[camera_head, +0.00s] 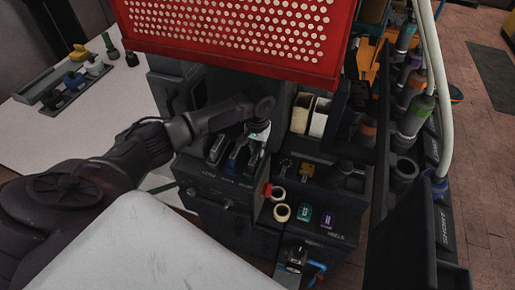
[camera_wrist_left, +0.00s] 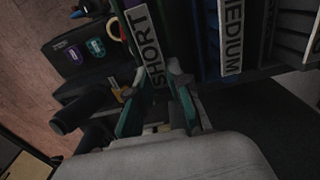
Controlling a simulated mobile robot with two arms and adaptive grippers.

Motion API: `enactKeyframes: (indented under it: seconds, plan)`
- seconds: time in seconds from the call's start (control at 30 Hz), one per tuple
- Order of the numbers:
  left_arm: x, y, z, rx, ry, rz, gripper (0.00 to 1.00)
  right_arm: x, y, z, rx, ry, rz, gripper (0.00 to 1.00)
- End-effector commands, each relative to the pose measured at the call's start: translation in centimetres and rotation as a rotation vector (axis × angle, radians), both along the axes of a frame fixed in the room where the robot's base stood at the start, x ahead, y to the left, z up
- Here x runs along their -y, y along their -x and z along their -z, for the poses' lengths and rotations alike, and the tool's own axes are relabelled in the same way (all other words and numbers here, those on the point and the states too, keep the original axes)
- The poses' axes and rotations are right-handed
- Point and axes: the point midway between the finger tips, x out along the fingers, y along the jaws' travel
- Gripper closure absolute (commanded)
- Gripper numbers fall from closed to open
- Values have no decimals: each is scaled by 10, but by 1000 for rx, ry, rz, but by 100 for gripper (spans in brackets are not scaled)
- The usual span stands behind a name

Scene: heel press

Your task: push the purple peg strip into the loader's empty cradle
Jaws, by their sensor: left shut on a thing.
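My left gripper (camera_head: 258,136) reaches down from the left onto the right-hand slot of the dark loader (camera_head: 215,192). In the left wrist view its fingers (camera_wrist_left: 160,108) show teal inner sides beside the SHORT label (camera_wrist_left: 150,45). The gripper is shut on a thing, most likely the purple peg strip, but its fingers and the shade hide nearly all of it. The loader's left slot holds a dark grey piece (camera_head: 217,148) and its middle slot a blue piece (camera_head: 235,161). I cannot tell how deep the held strip sits. My right gripper is not in view.
A red perforated panel (camera_head: 240,35) overhangs the loader. Bottles (camera_head: 413,118) line the right side. The pale table (camera_head: 75,130) at left has clear room.

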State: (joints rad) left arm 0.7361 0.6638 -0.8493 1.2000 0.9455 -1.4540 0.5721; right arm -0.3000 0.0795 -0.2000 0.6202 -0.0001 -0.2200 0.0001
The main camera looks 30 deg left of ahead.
Motion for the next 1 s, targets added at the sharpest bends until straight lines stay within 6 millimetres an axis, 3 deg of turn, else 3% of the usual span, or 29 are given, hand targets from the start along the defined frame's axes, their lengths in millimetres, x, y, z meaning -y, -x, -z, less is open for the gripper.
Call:
enactKeyframes:
  seconds: [1.0]
  plan:
    - [0,0,1,0,1,0,100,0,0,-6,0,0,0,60]
